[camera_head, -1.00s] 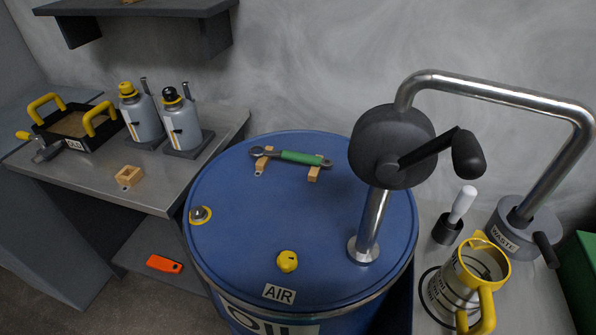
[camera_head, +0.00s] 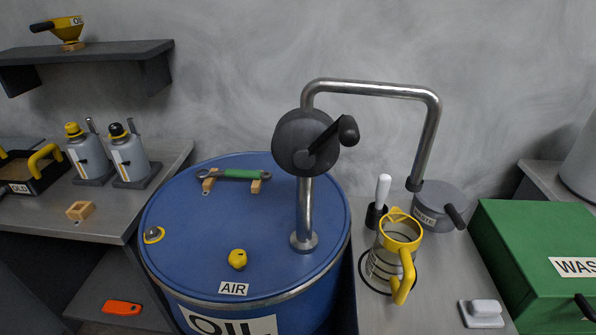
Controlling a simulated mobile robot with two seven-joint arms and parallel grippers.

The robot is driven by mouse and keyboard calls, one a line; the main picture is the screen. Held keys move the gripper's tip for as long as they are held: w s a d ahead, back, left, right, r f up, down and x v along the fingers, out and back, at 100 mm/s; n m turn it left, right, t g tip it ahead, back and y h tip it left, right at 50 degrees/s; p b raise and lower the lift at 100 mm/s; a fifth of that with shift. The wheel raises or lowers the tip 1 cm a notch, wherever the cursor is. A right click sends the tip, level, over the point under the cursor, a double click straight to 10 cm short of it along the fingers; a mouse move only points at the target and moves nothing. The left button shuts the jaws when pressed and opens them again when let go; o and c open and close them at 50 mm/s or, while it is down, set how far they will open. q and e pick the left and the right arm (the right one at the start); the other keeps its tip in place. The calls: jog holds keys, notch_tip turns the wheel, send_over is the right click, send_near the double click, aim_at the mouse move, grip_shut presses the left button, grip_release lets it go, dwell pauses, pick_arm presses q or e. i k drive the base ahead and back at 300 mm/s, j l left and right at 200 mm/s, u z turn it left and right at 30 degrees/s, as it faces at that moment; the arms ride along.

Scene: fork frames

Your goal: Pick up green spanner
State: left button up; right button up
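The green spanner (camera_head: 240,174) has a green handle and grey metal ends. It lies level across two small wooden blocks on top of the blue oil drum (camera_head: 200,260), toward the back of the lid. Nothing covers it. Neither of my grippers shows in the head view.
A hand pump (camera_head: 305,210) with a crank stands on the drum's right side, its pipe arching right. A yellow cap (camera_head: 237,259) sits on the lid. Right are a yellow-handled jug (camera_head: 396,255) and a green box (camera_head: 530,255); left, two bottles (camera_head: 127,155) on a bench.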

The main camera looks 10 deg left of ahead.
aim_at(228, 173)
jog(key=j+z, duration=0.15)
jog(key=z, duration=1.5)
jog(key=k+j+z, duration=0.1)
jog(key=k+j, duration=0.2)
jog(key=j, duration=0.2)
jog(key=k+j, duration=0.3)
jog(key=j, duration=0.15)
jog(key=k+j+z, duration=0.15)
jog(key=k+j, duration=0.15)
jog(key=j, duration=0.2)
